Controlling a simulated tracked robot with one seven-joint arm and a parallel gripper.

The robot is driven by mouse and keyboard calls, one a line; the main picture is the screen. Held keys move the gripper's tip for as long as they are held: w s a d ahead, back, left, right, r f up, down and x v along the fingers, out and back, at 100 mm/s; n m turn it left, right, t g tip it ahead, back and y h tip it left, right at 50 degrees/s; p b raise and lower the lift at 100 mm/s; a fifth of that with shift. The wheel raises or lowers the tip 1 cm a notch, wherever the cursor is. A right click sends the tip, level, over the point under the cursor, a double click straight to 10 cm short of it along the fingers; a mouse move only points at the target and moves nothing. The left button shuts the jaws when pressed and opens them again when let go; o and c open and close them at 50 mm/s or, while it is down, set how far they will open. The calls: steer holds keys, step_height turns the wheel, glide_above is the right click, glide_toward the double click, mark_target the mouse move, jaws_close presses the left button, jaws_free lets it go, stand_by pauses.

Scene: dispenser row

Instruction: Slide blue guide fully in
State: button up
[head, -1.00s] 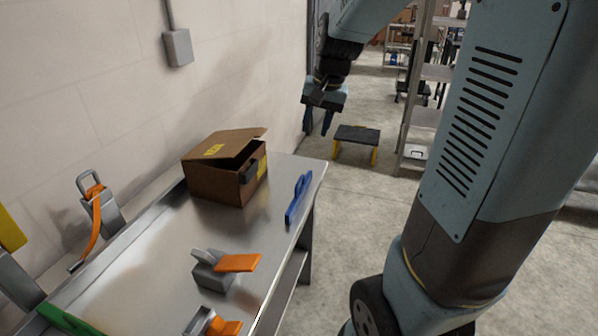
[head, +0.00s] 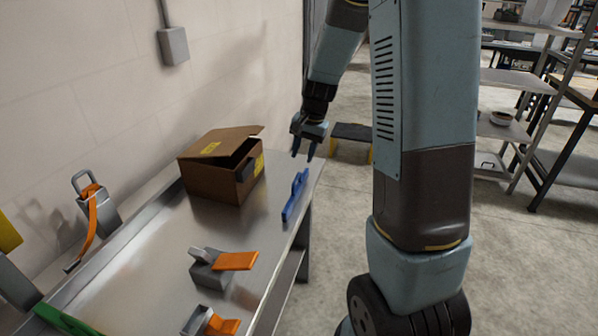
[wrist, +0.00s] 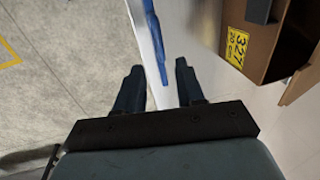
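The blue guide (head: 295,195) lies on the metal table near its right edge, to the right of the cardboard box. It also shows in the wrist view (wrist: 154,40) as a narrow blue bar, ahead of my gripper's fingers and between their lines. My gripper (head: 304,153) hangs near the table's far right corner, beyond the guide. In the wrist view my gripper (wrist: 158,82) has its two dark fingers apart with nothing between them. The fingers look apart from the guide. Which slot the guide belongs to cannot be told.
An open cardboard box (head: 215,172) stands beside the guide, against the wall side. Two grey holders with orange flaps (head: 235,261) sit near the table's front. A dispenser with an orange strap (head: 93,212) stands at left. A green piece (head: 64,319) lies at lower left.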

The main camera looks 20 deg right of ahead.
mark_target(298, 176)
steer(key=f, duration=0.5)
steer(key=a+f, duration=0.1)
steer(key=f, duration=0.1)
steer(key=shift+w+a+f, duration=0.1)
steer(key=shift+w+f, duration=0.1)
steer(key=shift+w, duration=0.2)
steer(key=shift+c, duration=0.3)
jaws_close()
